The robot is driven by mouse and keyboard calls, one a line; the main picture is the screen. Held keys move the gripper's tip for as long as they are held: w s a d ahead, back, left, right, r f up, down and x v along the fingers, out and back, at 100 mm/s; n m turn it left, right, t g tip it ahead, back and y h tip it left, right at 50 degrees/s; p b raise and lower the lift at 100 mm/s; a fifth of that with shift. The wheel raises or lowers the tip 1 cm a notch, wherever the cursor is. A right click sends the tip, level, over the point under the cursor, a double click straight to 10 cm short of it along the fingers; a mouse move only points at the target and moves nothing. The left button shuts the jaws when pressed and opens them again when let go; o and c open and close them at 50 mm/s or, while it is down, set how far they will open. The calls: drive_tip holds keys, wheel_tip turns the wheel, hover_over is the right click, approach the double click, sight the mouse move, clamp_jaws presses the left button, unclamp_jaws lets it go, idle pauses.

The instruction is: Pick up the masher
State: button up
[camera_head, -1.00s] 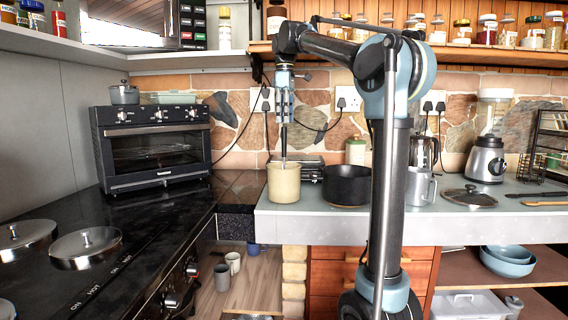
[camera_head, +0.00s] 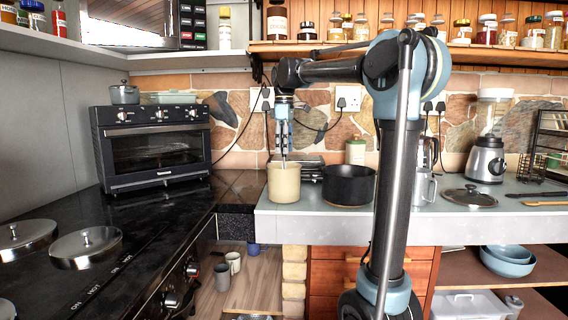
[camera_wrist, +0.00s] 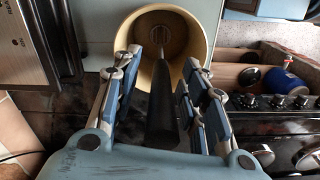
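The masher has a long dark handle (camera_wrist: 163,95) and stands in a beige crock (camera_head: 284,186) on the grey counter. In the head view only a thin piece of its shaft (camera_head: 284,163) shows above the crock's rim; the handle is hidden by my gripper. My gripper (camera_head: 283,150) points down just above the crock. In the wrist view my gripper (camera_wrist: 162,65) is open, with one finger on each side of the handle and gaps between. The crock (camera_wrist: 207,25) lies beyond the fingertips; the masher's head inside it is dim.
A black pot (camera_head: 349,186) stands close to the crock's right. A toaster oven (camera_head: 153,147) stands to the left on the black worktop. The stone wall is close behind.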

drive_tip(key=shift+f, duration=0.1)
drive_tip(key=shift+c, duration=0.4)
clamp_jaws()
